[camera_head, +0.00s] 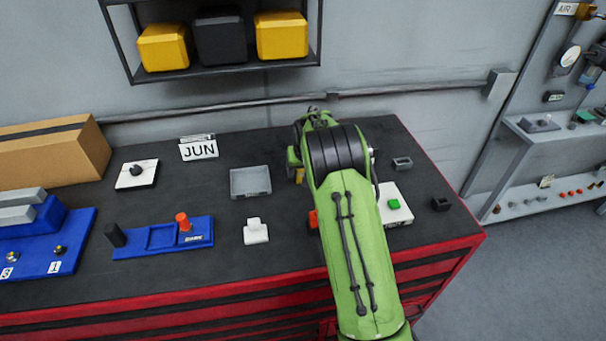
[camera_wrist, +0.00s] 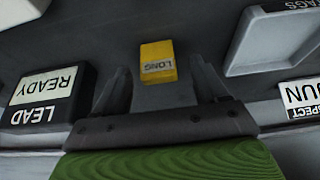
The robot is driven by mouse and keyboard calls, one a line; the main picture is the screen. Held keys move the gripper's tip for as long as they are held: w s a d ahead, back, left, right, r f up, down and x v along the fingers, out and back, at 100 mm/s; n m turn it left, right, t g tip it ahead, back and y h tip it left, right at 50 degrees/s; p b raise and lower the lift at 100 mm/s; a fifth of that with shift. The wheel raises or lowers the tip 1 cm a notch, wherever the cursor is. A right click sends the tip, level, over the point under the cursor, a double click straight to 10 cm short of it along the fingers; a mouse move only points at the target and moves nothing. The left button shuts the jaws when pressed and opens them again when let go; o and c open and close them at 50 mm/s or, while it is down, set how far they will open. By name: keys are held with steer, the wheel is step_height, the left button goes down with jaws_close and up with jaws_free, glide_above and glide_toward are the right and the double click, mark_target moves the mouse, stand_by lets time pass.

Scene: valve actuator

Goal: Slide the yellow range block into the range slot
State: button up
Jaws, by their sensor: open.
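The yellow block (camera_wrist: 157,58), marked LONG, lies on the dark bench top in the wrist view. My gripper (camera_wrist: 162,82) is open, with one finger to each side and the block ahead, in line with the gap. I cannot tell whether the fingertips reach past its near face; no contact shows. In the head view my green arm covers most of this spot; a small yellow patch (camera_head: 299,175) shows at its left edge. A blue base (camera_head: 165,237) with square recesses, a black knob and an orange knob stands at left; I cannot tell if it holds the range slot.
A grey tray (camera_head: 250,182) and the JUN sign (camera_head: 198,148) are close by; a black LEAD READY block (camera_wrist: 47,95) is on the other side. A white piece (camera_head: 255,231) stands in front of the tray. A cardboard box (camera_head: 50,150) fills the back left.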

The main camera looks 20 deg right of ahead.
steer(key=x, duration=0.2)
steer(key=shift+w+d+f, duration=0.2)
steer(key=shift+w+f, duration=0.05)
steer(key=shift+w, duration=0.05)
steer(key=shift+s+a+r, duration=0.1)
steer(key=shift+s, duration=0.05)
steer(key=shift+c, duration=0.9)
steer(key=c, duration=0.9)
